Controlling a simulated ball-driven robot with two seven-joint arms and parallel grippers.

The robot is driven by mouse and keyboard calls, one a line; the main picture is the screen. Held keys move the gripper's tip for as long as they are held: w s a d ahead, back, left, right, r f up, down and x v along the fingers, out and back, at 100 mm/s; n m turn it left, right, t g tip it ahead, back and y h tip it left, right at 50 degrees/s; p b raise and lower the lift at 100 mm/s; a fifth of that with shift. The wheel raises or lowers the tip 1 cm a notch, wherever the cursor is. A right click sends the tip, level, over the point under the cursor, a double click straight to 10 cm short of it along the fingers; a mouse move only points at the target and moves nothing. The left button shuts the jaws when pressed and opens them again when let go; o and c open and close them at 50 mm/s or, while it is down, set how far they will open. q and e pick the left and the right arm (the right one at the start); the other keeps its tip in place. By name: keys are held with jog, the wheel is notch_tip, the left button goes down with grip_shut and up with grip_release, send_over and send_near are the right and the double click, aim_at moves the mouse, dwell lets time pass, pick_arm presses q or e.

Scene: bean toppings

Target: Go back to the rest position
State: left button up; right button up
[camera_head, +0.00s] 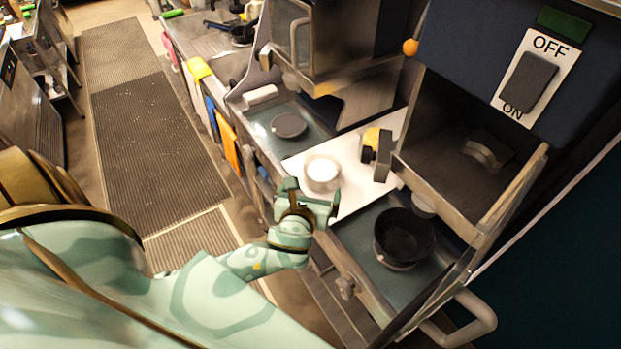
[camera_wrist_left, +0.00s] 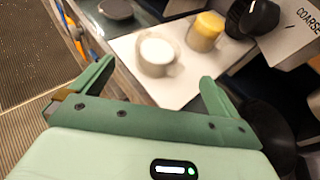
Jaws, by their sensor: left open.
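My left gripper (camera_head: 312,193) is at the front edge of the counter in the head view. It is open and empty, with its fingers pointing toward the white board. In the left wrist view the two green fingers (camera_wrist_left: 157,76) stand wide apart. A cup with white contents (camera_head: 323,173) is on the board just beyond the gripper; it also shows in the left wrist view (camera_wrist_left: 156,52), apart from the fingers. My right gripper is not in view.
A yellow-topped container (camera_wrist_left: 206,30) stands on the white board (camera_head: 347,198). A black pot (camera_head: 402,240) sits to its right, below a machine with an OFF/ON switch (camera_head: 530,80). A dark round plate (camera_head: 289,125) lies to the left. Floor mats (camera_head: 150,130) run along the open aisle.

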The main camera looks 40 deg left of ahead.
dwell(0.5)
pick_arm(q)
jog(key=s+a+r+n+g, duration=0.1)
jog(key=s+r+n+g, duration=0.15)
jog(key=s+n, duration=0.7)
jog(key=s+a+r+n+g, duration=0.1)
jog(key=s+n+g, duration=0.3)
jog(key=n, duration=1)
jog(key=s+d+f+g+h+b, duration=0.1)
jog(key=s+d+f+b, duration=0.15)
jog(key=f, duration=0.95)
jog(key=s+d+f+n+h+b, duration=0.1)
jog(key=f+h+b, duration=0.15)
jog(key=f, duration=0.95)
jog(key=s+d+f+g+h+b, duration=0.1)
jog(key=s+f+b, duration=0.15)
jog(key=f, duration=0.85)
jog(key=s+f+n+g+b, duration=0.3)
jog(key=s+f+b, duration=0.3)
jog(key=s+f, duration=1.2)
notch_tip(320, 180, down, 4)
jog(key=shift+s+r+h+b, duration=0.1)
jog(key=shift+s+h+b, duration=0.1)
jog(key=shift+h+b, duration=0.25)
